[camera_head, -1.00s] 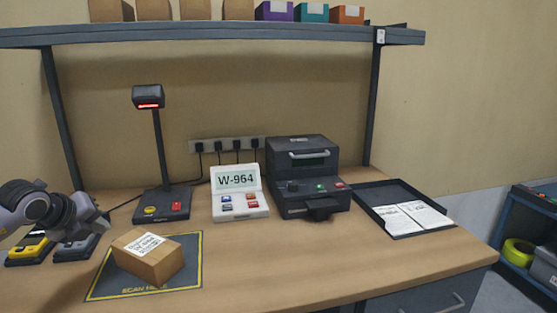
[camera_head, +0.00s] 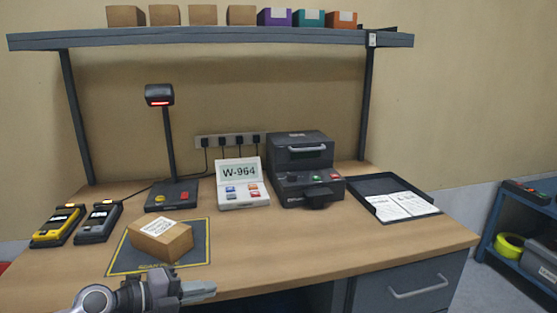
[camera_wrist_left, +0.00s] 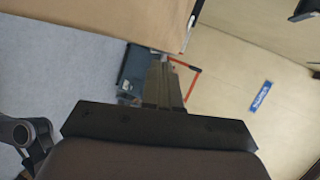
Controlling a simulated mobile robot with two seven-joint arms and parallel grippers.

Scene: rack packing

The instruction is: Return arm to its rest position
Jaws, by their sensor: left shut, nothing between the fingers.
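My left gripper (camera_head: 200,291) is low in the head view, in front of the desk's front edge and below the scan mat. It is shut and empty. In the left wrist view its closed fingers (camera_wrist_left: 160,82) point out over the floor, with the desk edge above them. My right gripper is not in view. A cardboard box (camera_head: 161,239) with a white label sits on the dark scan mat (camera_head: 123,264), apart from the gripper.
The desk (camera_head: 330,247) holds a scanner stand (camera_head: 170,150), a W-964 display unit (camera_head: 241,185), a dark printer-like machine (camera_head: 303,170), a paper tray (camera_head: 398,199) and two handheld devices (camera_head: 98,222). A shelf (camera_head: 210,39) with boxes runs above. A blue cart (camera_head: 520,244) stands at right.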

